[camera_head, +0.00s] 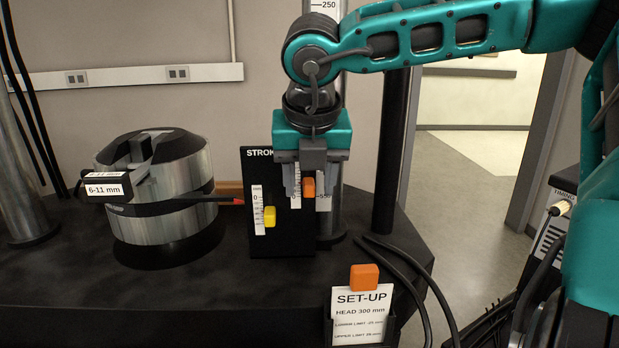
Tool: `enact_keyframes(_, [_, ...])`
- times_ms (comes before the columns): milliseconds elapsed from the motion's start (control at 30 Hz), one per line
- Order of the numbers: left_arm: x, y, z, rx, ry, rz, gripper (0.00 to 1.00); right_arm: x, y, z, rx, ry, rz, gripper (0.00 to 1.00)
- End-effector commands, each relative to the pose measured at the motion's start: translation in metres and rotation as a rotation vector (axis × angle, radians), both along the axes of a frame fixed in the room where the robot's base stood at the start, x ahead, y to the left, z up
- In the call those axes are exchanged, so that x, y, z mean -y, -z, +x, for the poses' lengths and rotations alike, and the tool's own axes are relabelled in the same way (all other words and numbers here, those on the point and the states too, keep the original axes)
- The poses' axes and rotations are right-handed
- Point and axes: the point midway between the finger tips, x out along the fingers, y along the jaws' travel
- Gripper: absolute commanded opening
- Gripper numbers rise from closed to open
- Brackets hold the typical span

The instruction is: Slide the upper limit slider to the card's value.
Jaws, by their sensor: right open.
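A black panel (255,170) headed "STROK…" stands upright on the dark bench, the rest of its heading hidden. It has a yellow slider (270,213) on a white scale at left, below the 0 mark. An orange slider (309,188) is on a second scale to the right. My right gripper (308,190) points down in front of the panel, open, with the orange slider between its fingers in this view; contact cannot be told. Which slider is the upper limit is not readable. The "SET-UP" card (359,314) reads "HEAD 300 mm"; its limit lines are too small to read surely. My left gripper is not in view.
A round metal cylinder (160,228) with a "6-11 mm" label (106,187) stands left of the panel; a dark red-tipped arm reaches from it toward the panel. An orange block (364,277) tops the card. Black cables (408,270) curve at right. Bare bench lies front left.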

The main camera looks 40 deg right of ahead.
Motion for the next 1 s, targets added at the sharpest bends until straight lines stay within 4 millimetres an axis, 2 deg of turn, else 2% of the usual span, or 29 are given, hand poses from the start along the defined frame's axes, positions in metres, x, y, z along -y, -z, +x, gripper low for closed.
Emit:
enact_keyframes(700, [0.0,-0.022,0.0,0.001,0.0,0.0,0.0,-0.013,-0.049,-0.015,0.001,-0.001,-0.001,0.48])
enact_keyframes(1000, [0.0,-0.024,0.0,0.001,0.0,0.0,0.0,-0.015,-0.056,-0.018,0.001,0.0,0.001,0.48])
